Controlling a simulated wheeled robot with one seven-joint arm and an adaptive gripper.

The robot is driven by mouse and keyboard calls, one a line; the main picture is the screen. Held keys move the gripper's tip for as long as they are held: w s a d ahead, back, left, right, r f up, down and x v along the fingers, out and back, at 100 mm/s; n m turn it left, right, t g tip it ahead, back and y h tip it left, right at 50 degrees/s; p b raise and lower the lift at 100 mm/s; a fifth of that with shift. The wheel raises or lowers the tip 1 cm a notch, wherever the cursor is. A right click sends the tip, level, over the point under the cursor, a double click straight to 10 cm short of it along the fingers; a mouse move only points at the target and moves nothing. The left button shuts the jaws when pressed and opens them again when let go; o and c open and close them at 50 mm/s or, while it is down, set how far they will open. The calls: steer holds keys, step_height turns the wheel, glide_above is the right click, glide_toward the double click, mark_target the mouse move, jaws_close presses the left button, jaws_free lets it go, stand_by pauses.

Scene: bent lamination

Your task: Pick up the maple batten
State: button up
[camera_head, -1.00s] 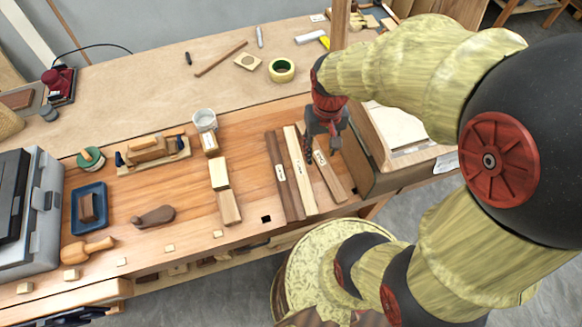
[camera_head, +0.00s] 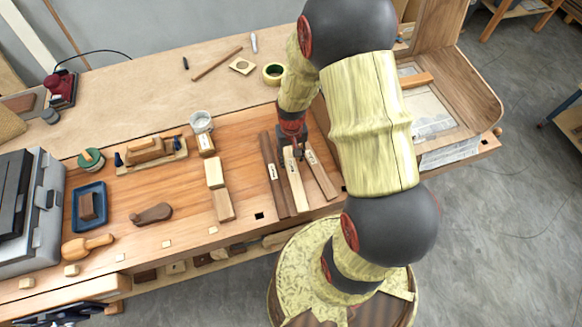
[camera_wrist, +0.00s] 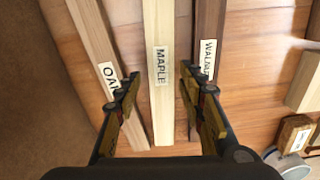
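The maple batten (camera_head: 296,188) is a pale strip lying on the bench, the middle one of three battens. In the wrist view its MAPLE label (camera_wrist: 160,66) faces up. The dark walnut batten (camera_head: 276,192) lies on its left in the head view, and the oak batten (camera_head: 319,172) on its right. My gripper (camera_head: 292,152) is over the maple batten. In the wrist view my gripper (camera_wrist: 161,76) is open, one finger on each side of the maple batten. I cannot tell how far above the bench the fingertips are.
Wooden blocks (camera_head: 224,206) and a white cup (camera_head: 201,121) stand left of the battens. A roll of tape (camera_head: 273,73) is behind them. A wooden tray-like box (camera_head: 455,95) is at the right, partly behind my arm. Bench between blocks and walnut is clear.

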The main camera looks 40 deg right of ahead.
mark_target(291, 165)
step_height(291, 165, down, 4)
steer(key=shift+a, duration=0.1)
steer(key=shift+c, duration=1.1)
steer(key=c, duration=0.8)
